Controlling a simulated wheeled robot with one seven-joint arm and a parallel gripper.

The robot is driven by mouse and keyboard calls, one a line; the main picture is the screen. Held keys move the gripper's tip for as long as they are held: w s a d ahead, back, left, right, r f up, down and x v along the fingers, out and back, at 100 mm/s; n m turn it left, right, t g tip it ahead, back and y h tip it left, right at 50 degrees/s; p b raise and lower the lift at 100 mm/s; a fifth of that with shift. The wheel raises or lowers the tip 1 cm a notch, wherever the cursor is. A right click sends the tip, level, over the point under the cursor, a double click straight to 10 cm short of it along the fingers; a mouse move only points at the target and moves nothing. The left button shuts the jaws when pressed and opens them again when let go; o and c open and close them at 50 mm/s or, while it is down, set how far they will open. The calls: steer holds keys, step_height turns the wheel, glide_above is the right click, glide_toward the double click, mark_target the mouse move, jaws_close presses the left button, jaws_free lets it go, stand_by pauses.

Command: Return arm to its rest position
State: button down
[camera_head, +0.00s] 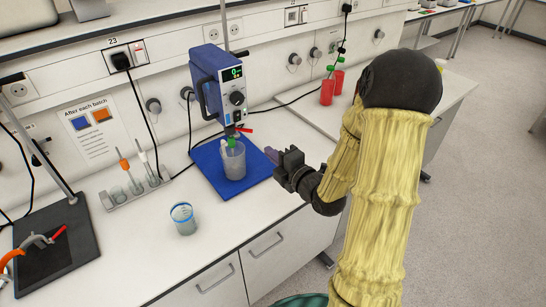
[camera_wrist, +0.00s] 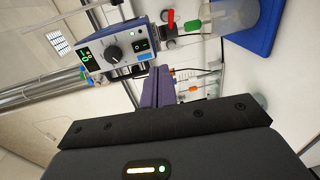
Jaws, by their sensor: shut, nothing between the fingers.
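My gripper (camera_head: 272,155) is at the end of my yellow-sleeved arm, to the right of the blue stirrer. In the wrist view its purple fingers (camera_wrist: 158,87) are together with nothing between them. The blue stirrer (camera_head: 222,85) with a green display stands over a beaker (camera_head: 233,160) on a blue mat (camera_head: 213,172). The gripper is apart from the beaker. The stirrer also shows in the wrist view (camera_wrist: 115,50), turned sideways, with part of the beaker (camera_wrist: 235,15).
A glass beaker (camera_head: 183,218) stands near the front edge of the white bench. A rack (camera_head: 133,190) with probes is behind it. Two red containers (camera_head: 327,92) stand at the back right. A black plate (camera_head: 58,250) is at the left. Bare bench lies in front of the mat.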

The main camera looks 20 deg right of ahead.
steer(key=shift+a, duration=0.15)
steer(key=s+a+f+m+g+h, duration=0.1)
steer(key=s+f+m+g+h, duration=0.1)
steer(key=s+m+g, duration=0.4)
steer(key=s+a+f+m+g+h, duration=0.1)
steer(key=s+f+m+g+h, duration=0.1)
steer(key=s+m+g, duration=0.5)
steer(key=s+m+h, duration=0.1)
steer(key=s+m, duration=0.4)
steer(key=m, duration=0.4)
steer(key=shift+a+h, duration=0.2)
steer(key=shift+h, duration=0.2)
stand_by(1.0)
